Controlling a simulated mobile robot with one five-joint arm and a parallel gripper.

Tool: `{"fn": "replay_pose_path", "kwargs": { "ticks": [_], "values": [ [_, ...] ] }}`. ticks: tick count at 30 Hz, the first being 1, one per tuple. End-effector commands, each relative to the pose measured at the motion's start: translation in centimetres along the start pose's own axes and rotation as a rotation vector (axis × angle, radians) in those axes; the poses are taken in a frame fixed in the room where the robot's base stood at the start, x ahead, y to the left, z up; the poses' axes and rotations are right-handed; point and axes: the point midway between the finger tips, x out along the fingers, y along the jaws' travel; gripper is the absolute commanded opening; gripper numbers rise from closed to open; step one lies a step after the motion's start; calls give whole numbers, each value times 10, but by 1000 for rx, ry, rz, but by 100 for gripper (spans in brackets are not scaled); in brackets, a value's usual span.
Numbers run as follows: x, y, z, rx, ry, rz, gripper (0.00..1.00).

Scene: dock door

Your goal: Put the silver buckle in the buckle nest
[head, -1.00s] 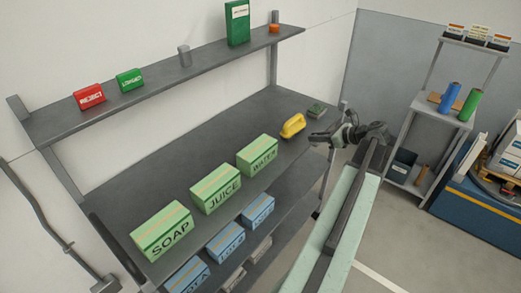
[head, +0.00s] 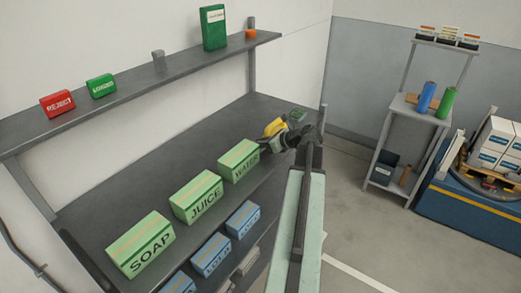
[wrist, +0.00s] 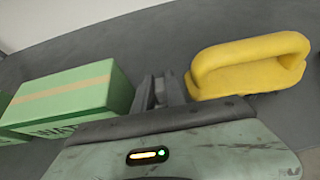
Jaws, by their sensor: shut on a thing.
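My gripper (head: 264,146) is over the right part of the grey bench, between the green WATER box (head: 240,160) and the yellow handled tool (head: 274,126). In the wrist view my gripper (wrist: 161,92) is shut on a small grey piece, which looks like the silver buckle (wrist: 160,87). The fingers hide most of it. A small dark green block (head: 297,114) lies at the bench's far right end, behind my arm. It may be the buckle nest; its top is too small to make out.
Green JUICE (head: 198,196) and SOAP (head: 141,243) boxes stand along the bench front. Blue boxes (head: 212,254) sit on the level below. A shelf (head: 130,92) runs above the bench. The bench behind the green boxes is clear.

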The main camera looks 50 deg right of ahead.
Motion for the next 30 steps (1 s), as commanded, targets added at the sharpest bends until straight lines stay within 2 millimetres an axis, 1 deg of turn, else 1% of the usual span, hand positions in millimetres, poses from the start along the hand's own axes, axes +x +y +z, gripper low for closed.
{"fn": "replay_pose_path", "kwargs": {
  "ticks": [1,6,11,12,13,23,24,26,29,30],
  "values": [
    [5,0,-9,0,0,0,0],
    [3,0,-5,-1,0,1,0],
    [5,0,-8,-1,0,1,0],
    [5,0,-8,-1,0,1,19],
    [4,0,-7,-1,0,1,25],
    [3,1,-5,-1,0,2,25],
    [2,1,-2,-1,0,2,25],
    [-7,1,-1,-1,0,0,25],
    [-30,1,1,0,-1,-1,25],
    [-41,1,2,1,-1,-1,25]
  ]
}}
